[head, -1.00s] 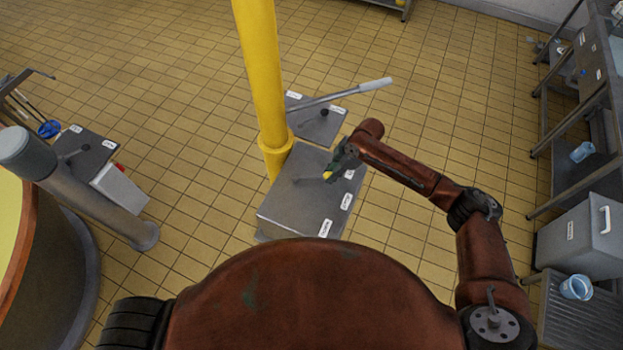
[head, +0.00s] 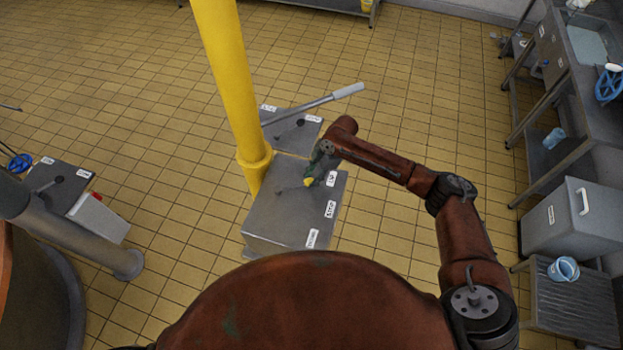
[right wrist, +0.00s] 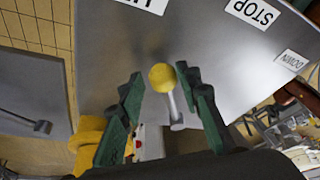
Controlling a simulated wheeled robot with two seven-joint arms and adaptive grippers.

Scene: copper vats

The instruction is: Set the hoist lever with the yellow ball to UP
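The hoist lever's yellow ball (head: 309,182) is on a short rod above a grey metal box (head: 268,222). Along the box's edge are the labels UP (head: 332,178), STOP (head: 330,209) and DOWN (head: 312,238). The ball is at the UP end. My right gripper (head: 314,176) is at the ball. In the right wrist view, its green fingers (right wrist: 160,80) are apart on either side of the ball (right wrist: 162,77), with gaps visible. The UP label (right wrist: 145,3) is cut off at the top there. My left gripper is not in view.
A yellow post (head: 232,85) rises beside the box. Behind it is another grey box with a long-handled lever (head: 348,91). A grey bin (head: 575,228) and a blue cup (head: 563,269) are on the right. The tiled floor between is clear.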

